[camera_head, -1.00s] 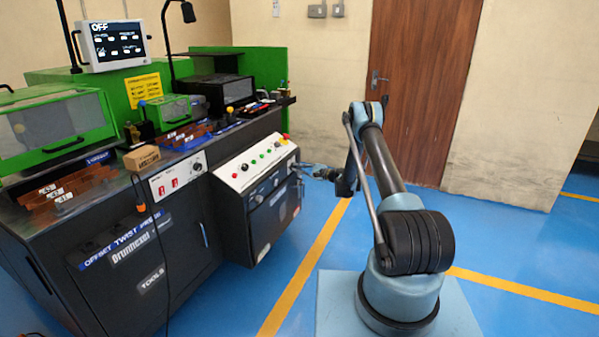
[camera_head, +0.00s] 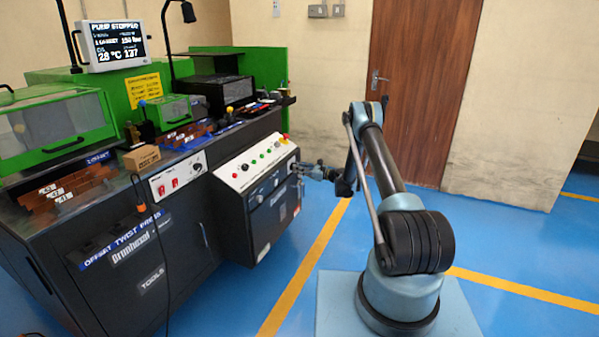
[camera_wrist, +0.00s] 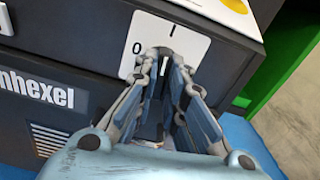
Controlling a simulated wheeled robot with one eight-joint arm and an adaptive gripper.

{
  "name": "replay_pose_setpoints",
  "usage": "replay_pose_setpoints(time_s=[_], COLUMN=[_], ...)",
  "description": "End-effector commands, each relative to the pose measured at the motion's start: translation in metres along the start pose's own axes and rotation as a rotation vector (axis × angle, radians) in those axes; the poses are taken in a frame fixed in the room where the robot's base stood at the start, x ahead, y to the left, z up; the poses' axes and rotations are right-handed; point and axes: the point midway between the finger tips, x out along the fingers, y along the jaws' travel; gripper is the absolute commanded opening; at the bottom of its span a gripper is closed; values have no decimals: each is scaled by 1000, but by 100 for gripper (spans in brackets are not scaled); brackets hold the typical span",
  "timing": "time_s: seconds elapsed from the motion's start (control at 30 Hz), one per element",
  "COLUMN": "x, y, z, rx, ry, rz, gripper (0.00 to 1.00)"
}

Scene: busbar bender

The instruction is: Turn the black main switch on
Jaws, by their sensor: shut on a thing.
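The black main switch sits on a white plate (camera_wrist: 191,38) marked "0" at the left and "I" at the top, on the dark end face of the machine. My gripper (camera_wrist: 160,56) is at the plate in the wrist view, its two fingers closed around the switch knob. In the head view my gripper (camera_head: 303,168) is at the right end of the control cabinet (camera_head: 259,203). The display (camera_head: 114,45) is lit and reads "PUMP STOPPED", with "28 °C" and "137".
A sloped panel with coloured buttons (camera_head: 256,163) is beside my gripper. A red-switch panel (camera_head: 177,176), a cardboard box (camera_head: 142,158) and green guards (camera_head: 55,132) are further left.

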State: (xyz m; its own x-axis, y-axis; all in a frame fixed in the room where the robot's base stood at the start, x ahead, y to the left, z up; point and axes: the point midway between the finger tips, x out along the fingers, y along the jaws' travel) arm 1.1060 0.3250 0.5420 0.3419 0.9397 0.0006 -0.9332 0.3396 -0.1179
Motion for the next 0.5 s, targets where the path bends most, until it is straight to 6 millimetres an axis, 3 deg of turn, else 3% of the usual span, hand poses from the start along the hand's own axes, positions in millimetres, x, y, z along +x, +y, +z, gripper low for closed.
replay_pose_setpoints(time_s=[0.5], x=[2], y=[2], z=[-1], rx=[133], ry=[2], rz=[4], gripper=[0])
